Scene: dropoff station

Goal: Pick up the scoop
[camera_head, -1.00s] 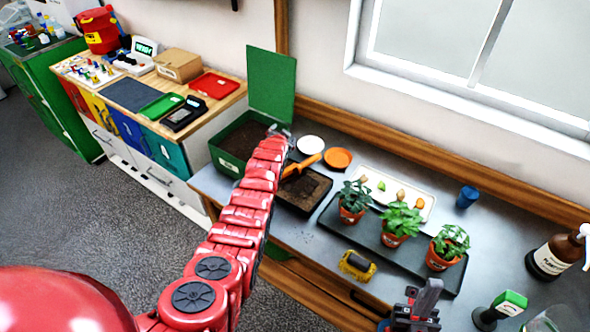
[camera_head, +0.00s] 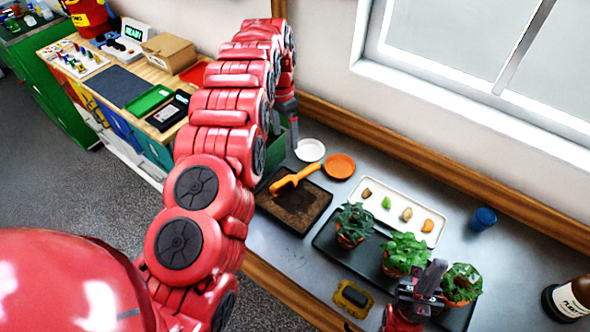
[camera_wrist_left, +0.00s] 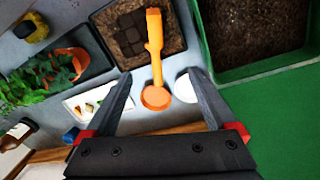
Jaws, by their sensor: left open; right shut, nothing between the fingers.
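The orange scoop (camera_head: 295,178) lies on a black soil tray (camera_head: 318,212), its handle pointing back right toward the dishes. It also shows in the left wrist view (camera_wrist_left: 154,45), below and between my fingers as seen from above. My left gripper (camera_head: 293,135) is open and empty, pointing down above the bench near the green bin, just behind the scoop. Its two fingers (camera_wrist_left: 160,76) are wide apart in the left wrist view, apart from the scoop. My right gripper (camera_head: 428,280) is shut and empty, in front of the potted plants.
A white dish (camera_head: 310,150) and an orange dish (camera_head: 339,166) stand close behind the scoop. The green soil bin (camera_wrist_left: 208,45) adjoins the tray. Several potted plants (camera_head: 405,252), a white tray (camera_head: 386,236) and a blue cup (camera_head: 483,218) stand to the right.

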